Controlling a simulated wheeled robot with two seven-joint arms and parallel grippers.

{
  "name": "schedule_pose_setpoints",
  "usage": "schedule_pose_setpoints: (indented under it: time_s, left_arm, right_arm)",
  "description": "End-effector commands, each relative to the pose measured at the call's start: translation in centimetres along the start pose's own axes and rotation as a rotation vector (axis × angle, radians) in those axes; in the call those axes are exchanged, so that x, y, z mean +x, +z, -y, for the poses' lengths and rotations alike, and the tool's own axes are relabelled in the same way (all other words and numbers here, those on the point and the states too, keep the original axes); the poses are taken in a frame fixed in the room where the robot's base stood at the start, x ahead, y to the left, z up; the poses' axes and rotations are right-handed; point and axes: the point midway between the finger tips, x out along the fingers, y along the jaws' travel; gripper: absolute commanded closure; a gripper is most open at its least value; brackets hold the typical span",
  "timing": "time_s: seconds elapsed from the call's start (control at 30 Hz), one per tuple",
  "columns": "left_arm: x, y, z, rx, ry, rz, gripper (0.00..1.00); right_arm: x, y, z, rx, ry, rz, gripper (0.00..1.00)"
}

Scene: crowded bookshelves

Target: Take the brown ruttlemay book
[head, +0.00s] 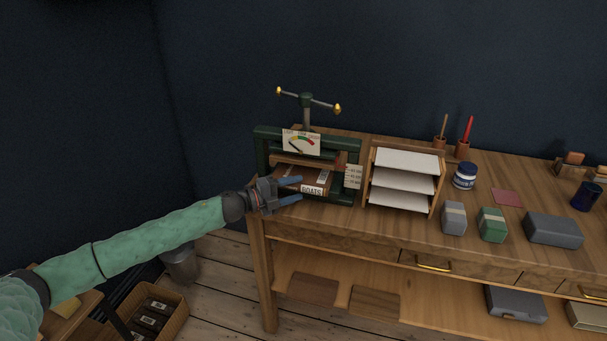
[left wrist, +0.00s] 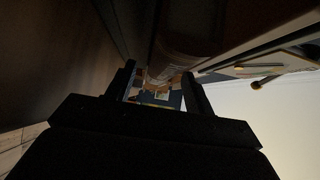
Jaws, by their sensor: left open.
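A brown book (head: 313,179) lies flat in a dark green screw press (head: 262,150) at the left end of the workbench. Its white label seems to read "BOATS"; I cannot read "ruttlemay" on it. My left gripper (head: 299,190) is open at the front of the press, its fingers pointing right and overlapping the book's near edge. I cannot tell whether they touch it. In the left wrist view the open fingers (left wrist: 158,72) show dark, with a brown surface (left wrist: 195,30), perhaps the book, just above them. My right gripper is not in view.
A dial card (head: 301,142) sits on the press. A paper rack (head: 405,180) stands close to its right, then a jar (head: 464,176) and several boxes. A basket (head: 150,315) of dark books and a bin (head: 181,264) stand on the floor at left.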

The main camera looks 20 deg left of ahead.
Motion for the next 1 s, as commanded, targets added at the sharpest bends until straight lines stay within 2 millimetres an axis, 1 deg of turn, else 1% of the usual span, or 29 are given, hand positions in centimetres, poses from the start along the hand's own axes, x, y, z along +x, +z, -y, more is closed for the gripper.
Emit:
schedule_pose_setpoints:
  time_s: [0.03, 0.13, 0.4, 0.47, 0.6, 0.67, 0.7, 1.0]
  left_arm:
    - [0.6, 0.07, 0.19, 0.0, -0.001, 0.001, 0.47]
    - [1.31, 0.0, 0.03, 0.0, 0.0, 0.0, 0.47]
    - [1.51, 0.03, -0.1, 0.001, 0.001, 0.001, 0.47]
    - [1.51, 0.03, -0.1, 0.001, 0.001, 0.001, 0.57]
    - [1.49, 0.03, -0.09, 0.001, 0.001, 0.001, 0.85]
    - [1.49, 0.03, -0.1, 0.001, 0.001, 0.001, 0.96]
    - [1.49, 0.03, -0.1, 0.0, 0.001, 0.001, 1.0]
    - [1.49, 0.06, 0.08, 0.002, 0.0, 0.001, 1.0]
  right_arm:
    - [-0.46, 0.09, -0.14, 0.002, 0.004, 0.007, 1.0]
    - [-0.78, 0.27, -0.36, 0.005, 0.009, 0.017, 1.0]
    - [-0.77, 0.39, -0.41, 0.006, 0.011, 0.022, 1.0]
    - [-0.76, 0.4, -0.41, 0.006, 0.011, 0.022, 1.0]
    - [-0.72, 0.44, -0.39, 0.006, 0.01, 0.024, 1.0]
    - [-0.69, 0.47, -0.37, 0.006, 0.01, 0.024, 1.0]
    - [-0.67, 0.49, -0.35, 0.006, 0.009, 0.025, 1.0]
    - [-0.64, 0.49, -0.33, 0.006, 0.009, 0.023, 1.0]
